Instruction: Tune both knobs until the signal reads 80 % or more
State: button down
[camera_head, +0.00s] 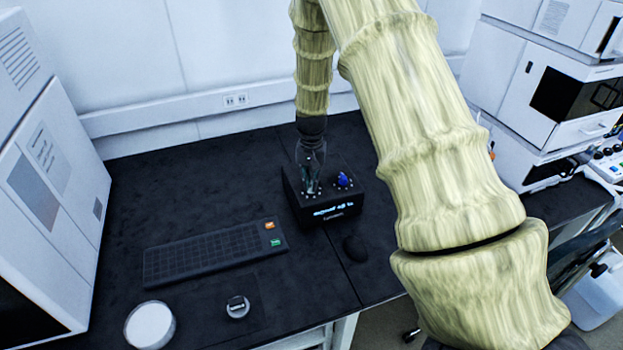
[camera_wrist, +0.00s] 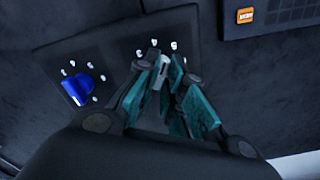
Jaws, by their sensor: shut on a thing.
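A small black tuning box (camera_head: 339,210) stands on the dark bench, with a lit display (camera_head: 333,210) on its front whose text is too small to read surely. A blue knob (camera_head: 343,180) is on the right of its top, ringed by white marks. It also shows in the wrist view (camera_wrist: 84,89) at the left. My gripper (camera_head: 311,186) points down over the left of the box top. In the wrist view my gripper (camera_wrist: 165,84) is shut on a pale grey knob (camera_wrist: 164,72), mostly hidden between the teal finger pads.
A black keyboard (camera_head: 205,255) with orange and green keys lies in front left of the box, and a dark mouse (camera_head: 355,248) lies before it. A round white dish (camera_head: 150,325) and a small round metal item (camera_head: 237,307) are near the front edge. White instruments (camera_head: 40,190) stand at both sides.

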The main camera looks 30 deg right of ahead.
aim_at(311, 184)
jog(key=shift+m+p, duration=0.3)
jog(key=shift+m, duration=1.3)
jog(key=c, duration=1.5)
grip_release()
jog(key=shift+r, duration=0.1)
notch_tip(311, 184, up, 12)
jog(key=shift+f, duration=0.1)
